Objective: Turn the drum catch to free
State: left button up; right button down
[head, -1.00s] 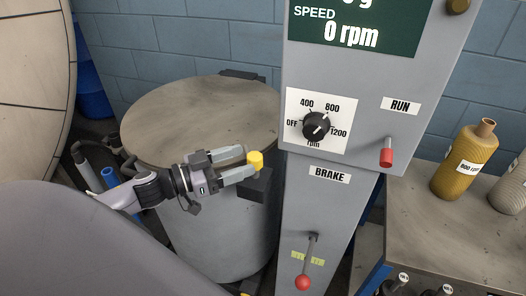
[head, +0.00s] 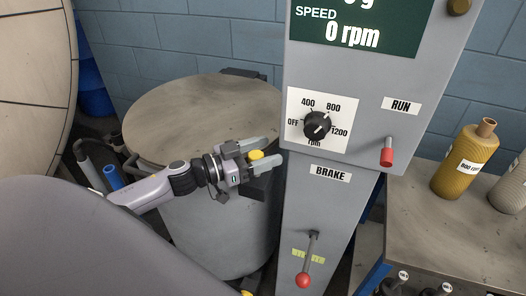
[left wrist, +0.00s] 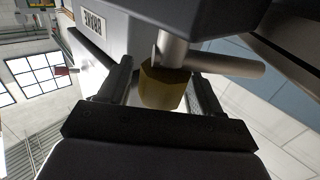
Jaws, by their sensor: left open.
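The drum catch shows a yellow knob (head: 256,155) above a dark block (head: 256,186) at the right side of the grey drum (head: 215,225). My left gripper (head: 270,150) is open, with one finger on each side of the yellow knob. In the left wrist view the yellow knob (left wrist: 163,88) is between the two spread fingers (left wrist: 163,86), with a grey metal bar (left wrist: 215,63) beyond it. A gap shows on at least the right side of the knob; contact on the left cannot be told. My right gripper is not in view.
A grey control column (head: 325,200) stands close to the right of the fingers, with a speed dial (head: 317,126), a red-tipped run lever (head: 387,152) and a red-knobbed brake lever (head: 304,280). A bench (head: 440,220) with bottles is at the right.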

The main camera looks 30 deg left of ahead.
pick_arm(q)
grip_shut()
jog(key=shift+m+g+h, duration=0.3)
jog(key=shift+m+h, duration=0.1)
jog(key=shift+h, duration=0.2)
jog(key=shift+m+g+h, duration=0.5)
jog(key=shift+h, duration=0.1)
jog(key=shift+s+d+m+g+h, duration=0.1)
jog(key=shift+d+m+g+h, duration=0.05)
jog(key=shift+m+g+h, duration=0.6)
jog(key=shift+s+d+m+g+h+b, duration=0.1)
jog(key=shift+s+m+g+h+b, duration=0.05)
jog(key=shift+m+g+h+b, duration=0.65)
jog(key=shift+s+d+m+g+h+b, duration=0.1)
jog(key=shift+m+g+h+b, duration=0.2)
jog(key=shift+m+g+h, duration=0.45)
jog(key=shift+g, duration=0.5)
